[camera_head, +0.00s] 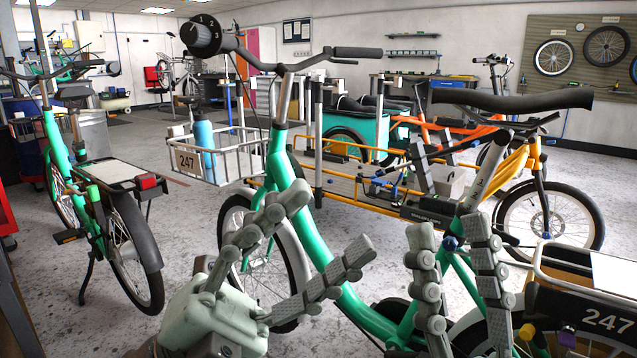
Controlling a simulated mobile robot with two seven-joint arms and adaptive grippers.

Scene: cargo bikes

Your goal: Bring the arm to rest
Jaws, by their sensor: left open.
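My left gripper (325,228) is in the lower middle of the head view. Its two fingers are spread wide and point up and to the right, with nothing between them. My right gripper (448,232) is to the right of it, with its fingers upright and apart. Its palm is below the picture edge. Both grippers appear in front of the green bike (312,232). I cannot tell whether either touches the frame. No held object shows in either gripper.
The green bike's wire basket (245,163) holds a blue bottle (204,140). Its black saddle (512,100) and rear rack (585,265) are on the right. Another green bike (110,215) stands at left, an orange cargo bike (530,160) behind. Grey floor (185,210) is clear between the bikes.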

